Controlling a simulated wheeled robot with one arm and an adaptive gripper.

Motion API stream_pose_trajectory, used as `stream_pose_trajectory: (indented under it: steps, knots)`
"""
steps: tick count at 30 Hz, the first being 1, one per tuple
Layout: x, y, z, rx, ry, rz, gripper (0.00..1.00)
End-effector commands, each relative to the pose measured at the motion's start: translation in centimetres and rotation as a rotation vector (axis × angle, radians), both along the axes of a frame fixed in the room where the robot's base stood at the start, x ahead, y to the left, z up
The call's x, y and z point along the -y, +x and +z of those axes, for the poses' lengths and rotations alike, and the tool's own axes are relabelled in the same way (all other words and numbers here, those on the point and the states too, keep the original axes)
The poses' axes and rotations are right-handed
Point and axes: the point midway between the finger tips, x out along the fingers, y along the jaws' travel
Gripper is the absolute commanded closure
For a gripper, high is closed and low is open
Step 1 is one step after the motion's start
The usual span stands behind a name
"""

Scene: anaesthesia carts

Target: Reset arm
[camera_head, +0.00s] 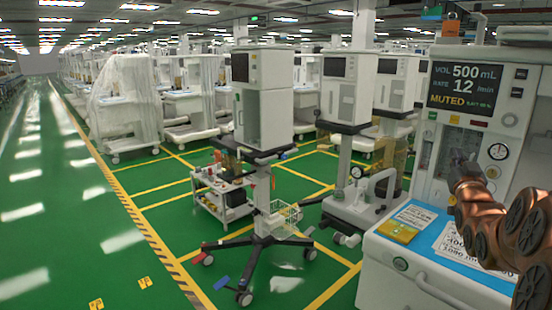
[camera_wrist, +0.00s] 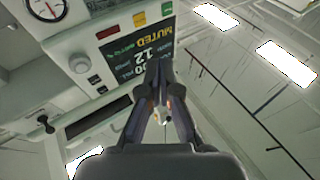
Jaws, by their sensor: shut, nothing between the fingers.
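My gripper (camera_wrist: 158,70) shows in the wrist view with its two dark fingers brought together at the tips. Nothing is between them. Behind it is the anaesthesia machine's screen (camera_wrist: 138,52), reading "MUTED", tilted in this view. In the head view my bronze arm comes in from the right edge, in front of the near anaesthesia machine (camera_head: 500,135) and above its blue worktop (camera_head: 425,248). The fingers cannot be made out in the head view.
A yellow packet (camera_head: 398,231) and printed sheets (camera_head: 415,215) lie on the worktop. A wheeled stand (camera_head: 262,195) with a white monitor unit and a small trolley (camera_head: 222,195) stand at centre. More carts fill the back.

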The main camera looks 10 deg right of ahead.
Motion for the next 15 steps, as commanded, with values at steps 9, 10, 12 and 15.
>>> stream_pose_trajectory:
  steps: [9, 10, 12, 15]
  knots:
    - [-7.7, 0.9, -7.9, -0.373, 0.151, 0.037, 1.00]
    - [-8.6, 0.7, -8.8, -0.413, 0.166, 0.042, 1.00]
    - [-10.7, -0.1, -10.9, -0.509, 0.196, 0.052, 1.00]
    - [-13.7, -1.6, -13.8, -0.647, 0.239, 0.067, 1.00]
